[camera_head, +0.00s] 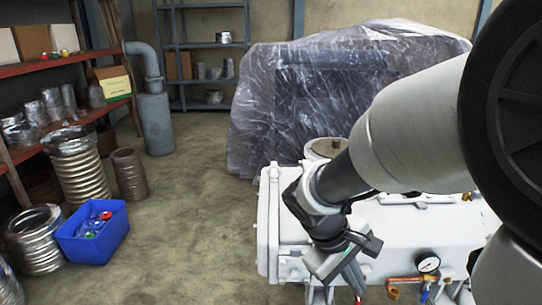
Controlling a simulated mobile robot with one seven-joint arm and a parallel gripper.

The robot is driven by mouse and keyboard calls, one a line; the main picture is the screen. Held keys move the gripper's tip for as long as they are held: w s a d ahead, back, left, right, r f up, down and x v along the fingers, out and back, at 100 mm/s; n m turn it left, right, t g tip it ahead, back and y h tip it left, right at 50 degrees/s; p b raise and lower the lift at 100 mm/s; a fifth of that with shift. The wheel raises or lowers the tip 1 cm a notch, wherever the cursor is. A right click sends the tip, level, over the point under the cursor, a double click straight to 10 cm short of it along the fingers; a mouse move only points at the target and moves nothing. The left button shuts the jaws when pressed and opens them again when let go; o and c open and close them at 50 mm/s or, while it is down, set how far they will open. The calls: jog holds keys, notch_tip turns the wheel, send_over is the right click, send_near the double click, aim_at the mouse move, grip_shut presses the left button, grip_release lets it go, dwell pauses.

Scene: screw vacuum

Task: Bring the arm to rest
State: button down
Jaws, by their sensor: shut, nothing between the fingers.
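My gripper (357,290) is at the lower middle right of the head view, at the end of my arm, which reaches in from the right. It points down and its fingertips are close to the bottom edge of the picture. The fingers look shut with nothing between them. It hangs in front of a white machine (277,218), and part of the machine is hidden behind my arm. I cannot tell whether the gripper touches the machine.
A pressure gauge (428,264) and copper pipe (399,281) sit on the machine's front. A plastic-wrapped bulk (262,120) stands behind. On the left are a blue crate (92,246), metal ducts (82,180), a grey cylinder (157,125) and red shelves (60,62). The floor between is clear.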

jog(key=s+a+r+m+t+y, duration=0.3)
jog(key=s+r+m+t+y, duration=0.2)
jog(key=s+r+m, duration=0.5)
notch_tip(320, 180, up, 23)
jog(key=w+n+p, duration=0.1)
jog(key=n+p, duration=0.2)
jog(key=p, duration=1.8)
jog(key=shift+w+r, duration=0.15)
jog(key=shift+w, duration=0.05)
